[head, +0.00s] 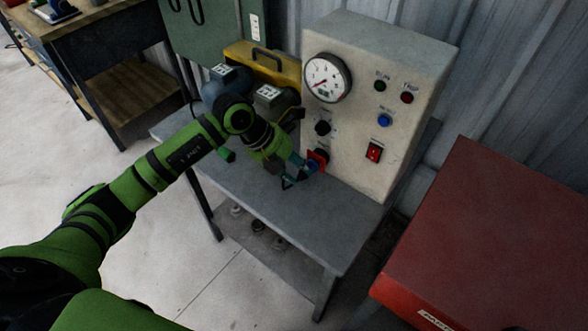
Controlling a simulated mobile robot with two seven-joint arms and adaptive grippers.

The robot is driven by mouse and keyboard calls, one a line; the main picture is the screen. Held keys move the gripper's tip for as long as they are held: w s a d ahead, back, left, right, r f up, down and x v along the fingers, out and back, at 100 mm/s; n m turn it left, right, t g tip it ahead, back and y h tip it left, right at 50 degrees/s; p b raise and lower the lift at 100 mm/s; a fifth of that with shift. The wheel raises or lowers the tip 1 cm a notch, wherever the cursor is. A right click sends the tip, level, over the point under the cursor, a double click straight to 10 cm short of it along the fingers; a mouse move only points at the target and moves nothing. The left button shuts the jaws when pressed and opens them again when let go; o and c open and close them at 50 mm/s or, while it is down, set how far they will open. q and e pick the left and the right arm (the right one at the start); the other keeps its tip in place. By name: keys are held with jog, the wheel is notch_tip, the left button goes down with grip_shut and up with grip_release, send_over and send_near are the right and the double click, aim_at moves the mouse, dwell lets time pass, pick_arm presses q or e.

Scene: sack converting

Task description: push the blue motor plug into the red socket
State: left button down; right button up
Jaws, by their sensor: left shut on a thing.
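The red socket (318,156) is on the lower left of the front of the beige control box. The blue motor plug (313,167) shows as a small blue patch right at the socket, mostly hidden by the fingers. My left gripper (298,176) is shut on the plug, just in front of the socket and above the grey bench. The plug and socket overlap in the picture; I cannot tell how far the plug is in, if at all. My right gripper is not in view.
A yellow case (265,62) is behind my arm. A red cabinet (500,240) stands at right. The bench front is clear.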

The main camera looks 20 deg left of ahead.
pick_arm(q)
jog(key=shift+w+d, duration=0.1)
jog(key=shift+w, duration=0.1)
jog(key=c, duration=0.8)
grip_release()
